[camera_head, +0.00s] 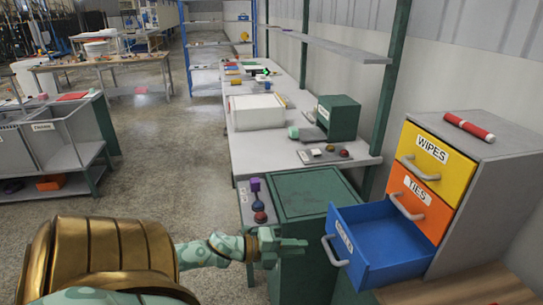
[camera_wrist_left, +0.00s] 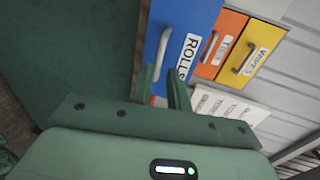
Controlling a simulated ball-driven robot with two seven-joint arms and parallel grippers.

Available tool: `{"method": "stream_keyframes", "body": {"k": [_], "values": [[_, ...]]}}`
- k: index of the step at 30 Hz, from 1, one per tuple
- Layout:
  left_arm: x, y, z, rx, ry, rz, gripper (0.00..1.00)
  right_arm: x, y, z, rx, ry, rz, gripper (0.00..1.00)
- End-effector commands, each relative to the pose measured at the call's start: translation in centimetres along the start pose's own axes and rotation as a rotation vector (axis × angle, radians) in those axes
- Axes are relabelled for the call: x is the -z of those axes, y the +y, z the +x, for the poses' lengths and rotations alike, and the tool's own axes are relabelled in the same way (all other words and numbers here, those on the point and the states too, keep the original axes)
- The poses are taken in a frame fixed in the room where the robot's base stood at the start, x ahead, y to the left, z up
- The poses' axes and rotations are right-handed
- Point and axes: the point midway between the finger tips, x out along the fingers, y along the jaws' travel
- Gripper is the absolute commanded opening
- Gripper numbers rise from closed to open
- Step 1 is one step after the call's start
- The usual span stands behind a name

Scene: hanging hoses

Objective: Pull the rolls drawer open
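The blue rolls drawer (camera_head: 392,241) is the lowest of three in a grey cabinet (camera_head: 491,173). It stands pulled well out, and its inside looks empty. Its pale handle (camera_head: 333,250) is on the front, beside the label "ROLLS". My left gripper (camera_head: 304,247) is just left of this handle, apart from it and empty. In the left wrist view the drawer front (camera_wrist_left: 200,22) faces the gripper. The fingers are spread, with the handle (camera_wrist_left: 161,58) showing ahead between them. My right gripper is not in view.
Above are the shut orange "TIES" drawer (camera_head: 415,205) and yellow "WIPES" drawer (camera_head: 437,163). A red roll (camera_head: 469,127) lies on the cabinet. A green-topped cabinet (camera_head: 310,193) stands behind my left gripper. The floor (camera_head: 150,150) to the left is clear.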

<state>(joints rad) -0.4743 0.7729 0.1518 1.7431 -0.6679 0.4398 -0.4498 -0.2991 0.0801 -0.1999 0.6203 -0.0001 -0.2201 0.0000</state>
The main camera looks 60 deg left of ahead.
Motion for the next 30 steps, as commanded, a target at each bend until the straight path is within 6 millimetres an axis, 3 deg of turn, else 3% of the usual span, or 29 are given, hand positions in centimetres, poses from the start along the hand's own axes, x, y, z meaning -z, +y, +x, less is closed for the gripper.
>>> {"method": "stream_keyframes", "body": {"k": [3, 10, 30], "values": [[0.0, -0.1, -3.2, -0.002, -0.002, -0.003, 0.17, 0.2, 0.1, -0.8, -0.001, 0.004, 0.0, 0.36], [0.0, 0.0, -6.7, -0.001, -0.001, -0.002, 0.17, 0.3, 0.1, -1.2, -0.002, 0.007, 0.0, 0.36], [0.0, 0.1, -7.3, 0.0, 0.0, 0.0, 0.17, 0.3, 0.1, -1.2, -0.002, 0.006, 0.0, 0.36]]}}
